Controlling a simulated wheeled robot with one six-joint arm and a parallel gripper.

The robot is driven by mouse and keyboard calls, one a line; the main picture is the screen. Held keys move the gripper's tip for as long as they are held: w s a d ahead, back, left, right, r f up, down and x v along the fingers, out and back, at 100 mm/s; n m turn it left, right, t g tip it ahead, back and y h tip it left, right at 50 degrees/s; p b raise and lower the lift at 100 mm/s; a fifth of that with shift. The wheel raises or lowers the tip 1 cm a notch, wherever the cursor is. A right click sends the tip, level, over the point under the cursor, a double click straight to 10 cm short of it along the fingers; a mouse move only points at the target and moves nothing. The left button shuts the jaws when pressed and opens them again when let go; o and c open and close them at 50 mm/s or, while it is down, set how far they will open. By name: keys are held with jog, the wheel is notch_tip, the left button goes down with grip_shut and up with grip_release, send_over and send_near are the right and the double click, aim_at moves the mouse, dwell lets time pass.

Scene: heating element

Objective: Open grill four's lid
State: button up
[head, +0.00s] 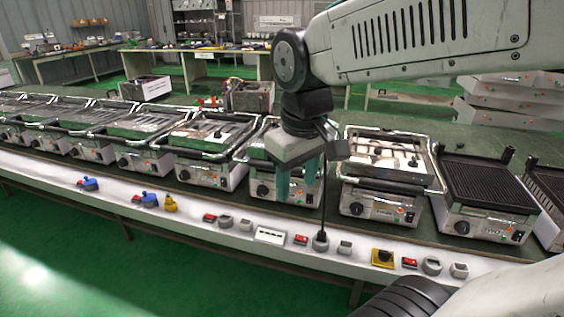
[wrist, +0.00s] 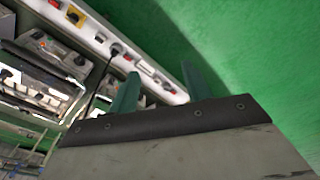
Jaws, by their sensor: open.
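A row of contact grills stands on a long bench, and no number marks which is grill four. My gripper (head: 297,188) points down with its green fingers apart and empty, in front of a grill (head: 262,188) that it partly hides. Just right of it is a grill with its lid (head: 388,152) down and a chrome handle bar around it. Farther right, a grill shows its bare black ridged plate (head: 488,182). In the wrist view, my open fingers (wrist: 160,72) point toward the bench's front edge, with grills at the left.
The bench's white front strip (head: 185,214) carries red, blue, yellow and grey switches and sockets. A black cable (head: 323,205) rises from one socket near my gripper. More closed grills (head: 140,150) continue left. Green floor (head: 150,275) in front is clear.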

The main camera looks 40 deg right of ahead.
jog(key=w+d+f+n, duration=0.15)
jog(key=w+d, duration=0.25)
jog(key=w, duration=0.5)
jog(key=w+d+f+n+h, duration=0.15)
jog(key=w+d, duration=0.25)
jog(key=w, duration=0.4)
jog(key=w+d+f+n+y, duration=0.1)
jog(key=w+d+f, duration=0.3)
jog(key=w, duration=0.5)
jog(key=w+d+f, duration=0.3)
jog(key=f, duration=0.1)
jog(key=w+d+f+n, duration=0.1)
jog(key=w+d+f, duration=0.2)
jog(key=f, duration=0.2)
jog(key=w+d+f+n+h, duration=0.1)
jog(key=w+d+f, duration=0.2)
jog(key=f, duration=0.2)
jog(key=shift+d+f, duration=0.1)
jog(key=shift+f, duration=0.4)
jog(key=shift+w, duration=0.1)
grip_shut()
